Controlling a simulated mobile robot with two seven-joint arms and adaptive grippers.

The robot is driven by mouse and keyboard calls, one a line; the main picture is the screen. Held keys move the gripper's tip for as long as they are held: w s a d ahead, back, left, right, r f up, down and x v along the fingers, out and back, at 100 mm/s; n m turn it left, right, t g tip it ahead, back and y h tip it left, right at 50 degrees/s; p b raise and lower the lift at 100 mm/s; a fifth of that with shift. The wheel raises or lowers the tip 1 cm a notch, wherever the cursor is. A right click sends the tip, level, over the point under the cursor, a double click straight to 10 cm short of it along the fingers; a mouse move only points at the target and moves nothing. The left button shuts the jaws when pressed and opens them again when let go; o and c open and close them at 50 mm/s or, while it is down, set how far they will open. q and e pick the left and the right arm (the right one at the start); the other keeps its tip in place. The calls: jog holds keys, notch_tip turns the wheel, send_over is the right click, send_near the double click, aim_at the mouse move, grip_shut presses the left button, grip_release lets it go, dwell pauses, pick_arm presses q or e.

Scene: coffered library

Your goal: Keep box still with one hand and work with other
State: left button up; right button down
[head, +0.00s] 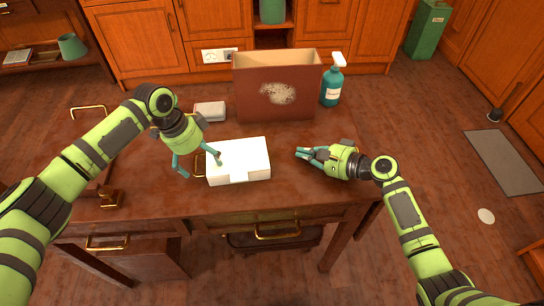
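A large reddish-brown box (250,95) with a pale worn patch on its front stands upright at the back of the wooden table. A low white box (245,158) lies nearer the front edge. My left gripper (199,166) is open at the white box's left end, its fingers spread and pointing down. One finger overlaps the box's top left edge; I cannot tell whether it touches. My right gripper (303,155) is to the right of the white box, apart from it, pointing left. Its fingers look close together, and I see nothing clearly between them.
A teal spray bottle (332,84) stands right of the brown box. A small pale box (209,111) lies left of it. A wooden stand (110,198) is at the table's front left. The table (300,187) is clear in front of my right gripper.

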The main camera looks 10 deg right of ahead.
pick_arm(q)
jog(key=shift+s+a+f, duration=0.2)
jog(key=shift+f, duration=0.25)
jog(key=shift+s+a+f, duration=0.15)
jog(key=shift+s+f, duration=0.05)
jog(key=shift+f, duration=0.2)
jog(key=p+v, duration=0.2)
jog(key=p, duration=0.1)
jog(key=shift+w+a+r, duration=0.1)
jog(key=shift+w+r, duration=0.15)
jog(key=shift+r, duration=0.1)
pick_arm(e)
jog(key=r, duration=0.2)
jog(key=shift+w+r, duration=0.2)
jog(key=shift+r, duration=0.1)
pick_arm(q)
jog(key=p+v, duration=0.3)
jog(key=shift+r, duration=0.3)
pick_arm(e)
notch_tip(320, 180, up, 3)
jog(key=shift+r, duration=0.2)
pick_arm(q)
jog(key=p+v, duration=0.4)
jog(key=shift+p, duration=0.35)
pick_arm(e)
notch_tip(320, 180, up, 4)
jog(key=shift+r, duration=0.1)
pick_arm(q)
jog(key=shift+w, duration=0.1)
